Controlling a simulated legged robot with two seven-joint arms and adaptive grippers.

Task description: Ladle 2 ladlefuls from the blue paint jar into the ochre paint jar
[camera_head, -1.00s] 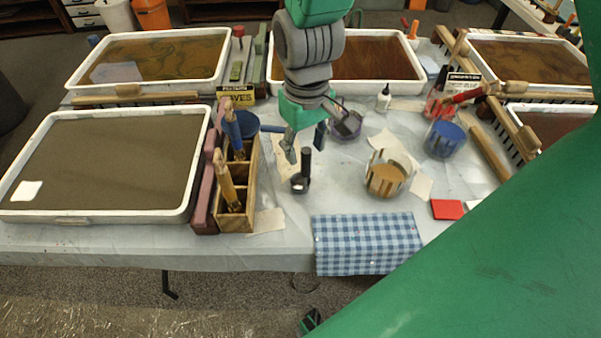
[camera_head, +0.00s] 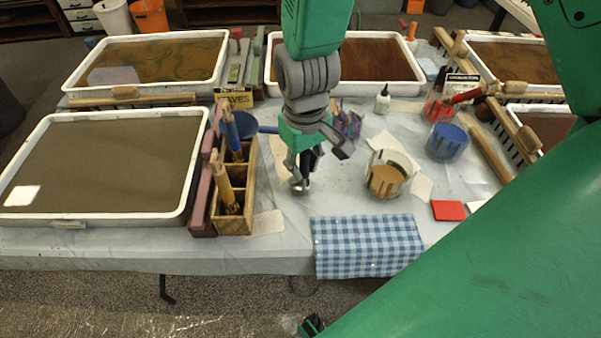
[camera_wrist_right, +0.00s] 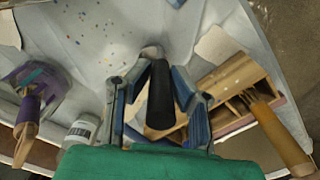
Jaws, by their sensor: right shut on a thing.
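The ochre paint jar (camera_head: 385,182) stands nearer the middle, behind the checked cloth. My right gripper (camera_head: 305,160) is left of the ochre jar and shut on the ladle (camera_head: 299,187). In the right wrist view the ladle's black handle (camera_wrist_right: 160,98) lies between the fingers of my right gripper (camera_wrist_right: 158,80), with the small metal bowl beyond it. The fingers partly hide the ladle in the head view.
A wooden box with tools (camera_head: 234,222) stands left of the gripper. A purple pot (camera_head: 347,122) is behind it. A checked cloth (camera_head: 367,245) lies at the front edge. A red jar (camera_head: 436,108) is behind the blue jar. Trays line the left and back.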

